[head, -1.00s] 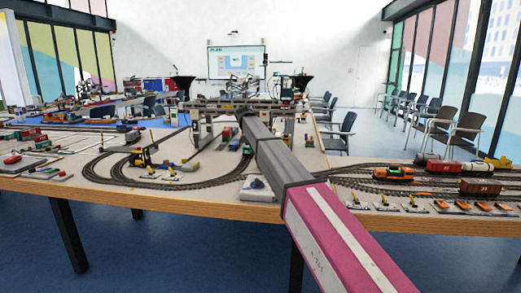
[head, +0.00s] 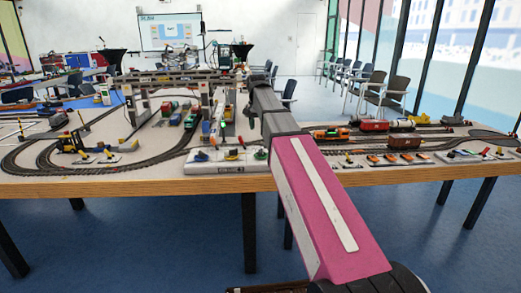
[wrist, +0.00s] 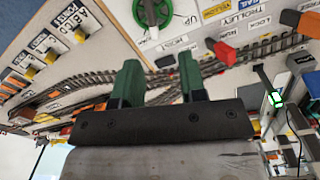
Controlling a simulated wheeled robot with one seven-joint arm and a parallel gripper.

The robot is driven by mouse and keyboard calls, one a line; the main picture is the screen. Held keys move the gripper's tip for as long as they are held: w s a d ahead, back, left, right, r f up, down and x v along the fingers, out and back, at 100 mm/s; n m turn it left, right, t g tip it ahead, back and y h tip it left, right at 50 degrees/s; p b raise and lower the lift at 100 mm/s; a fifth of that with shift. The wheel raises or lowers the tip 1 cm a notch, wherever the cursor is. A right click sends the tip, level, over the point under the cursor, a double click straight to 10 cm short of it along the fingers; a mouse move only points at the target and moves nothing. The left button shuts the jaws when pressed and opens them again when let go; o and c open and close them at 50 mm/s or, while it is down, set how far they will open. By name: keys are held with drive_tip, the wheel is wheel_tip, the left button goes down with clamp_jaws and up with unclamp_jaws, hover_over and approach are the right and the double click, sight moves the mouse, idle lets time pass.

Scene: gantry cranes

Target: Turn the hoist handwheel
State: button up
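The hoist handwheel (wrist: 149,38) is a green wheel at the top edge of the wrist view, partly cut off, with HOIST and UP lettering beside it. The wheel lies beyond the fingertips in the picture, and I see no contact. In the head view, the white control console (head: 226,165) stands at the table's front edge.
A red knob (wrist: 222,50) and an orange-red block (wrist: 300,22) stand right of the wheel on the panel. The gantry crane (head: 170,78) spans the tracks behind the console. Model trains (head: 340,133) and several small switch plates line the table to the right.

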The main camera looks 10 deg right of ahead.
sight(261, 149)
drive_tip(key=f, duration=0.3)
drive_tip(key=d+f, duration=0.1)
drive_tip(key=f, duration=0.3)
drive_tip(key=s+f, duration=0.1)
drive_tip(key=f, duration=0.2)
drive_tip(key=shift+d+f, duration=0.15)
drive_tip(key=shift+f, duration=0.25)
clamp_jaws()
